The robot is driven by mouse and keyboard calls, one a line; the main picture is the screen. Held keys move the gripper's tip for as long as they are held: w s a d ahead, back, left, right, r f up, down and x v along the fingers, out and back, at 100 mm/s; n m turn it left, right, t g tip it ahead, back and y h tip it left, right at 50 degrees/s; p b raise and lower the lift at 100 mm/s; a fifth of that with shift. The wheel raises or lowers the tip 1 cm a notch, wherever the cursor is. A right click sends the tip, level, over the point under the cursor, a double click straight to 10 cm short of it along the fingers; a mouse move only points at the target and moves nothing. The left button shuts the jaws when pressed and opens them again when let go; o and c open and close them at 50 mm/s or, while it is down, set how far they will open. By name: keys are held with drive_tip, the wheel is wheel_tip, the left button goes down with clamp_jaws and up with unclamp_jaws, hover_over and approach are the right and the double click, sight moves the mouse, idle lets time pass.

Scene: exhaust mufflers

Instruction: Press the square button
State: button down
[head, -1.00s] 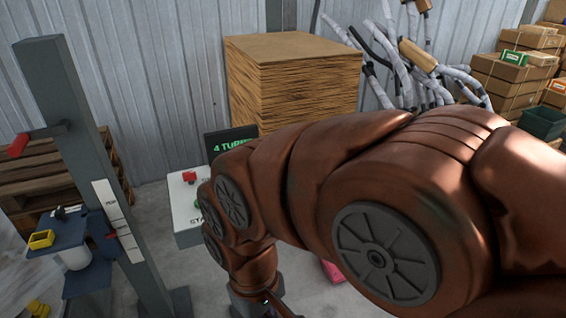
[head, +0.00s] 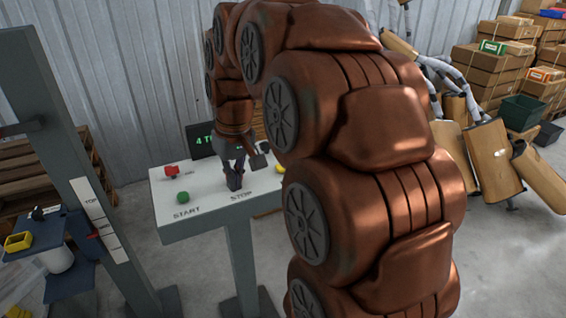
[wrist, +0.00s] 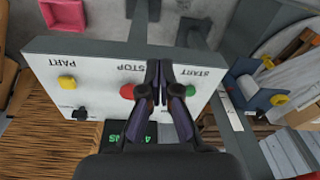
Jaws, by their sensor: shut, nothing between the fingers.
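A pale control panel (head: 215,213) on a grey post carries labelled buttons. The yellow button (wrist: 67,82) above the PART label looks square in the wrist view; in the head view the yellow button (head: 281,168) is partly behind my arm. A round green button (head: 183,197) is by START, also green in the wrist view (wrist: 190,91). A red button (wrist: 127,91) is by STOP, hidden in the head view. My gripper (head: 236,184) is shut and empty, pointing down over the panel near STOP. In the wrist view its fingertips (wrist: 159,66) lie between red and green; contact is unclear.
A red knob (head: 171,171) and a dark screen (head: 200,141) are at the panel's back. A grey post (head: 70,150) with a blue tray stands left. Boxes (head: 490,72) and mufflers (head: 496,158) are at right. A pink bin (wrist: 64,14) shows in the wrist view.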

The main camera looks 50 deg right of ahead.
drive_tip(key=w+d+r+m+t, duration=0.15)
drive_tip(key=w+d, duration=0.35)
drive_tip(key=d, duration=0.7)
drive_tip(key=r+h+b, duration=0.1)
drive_tip(key=r+b, duration=0.1)
hover_over(282, 168)
drive_tip(key=s, duration=0.3)
drive_tip(key=shift+w+a+f+m, duration=0.1)
drive_tip(key=shift+a+m, duration=0.05)
drive_tip(key=shift+m, duration=0.1)
drive_tip(key=p+x, duration=0.3)
drive_tip(key=x, duration=0.9)
drive_tip(key=shift+f+p, duration=0.3)
drive_tip(key=shift+f, duration=0.65)
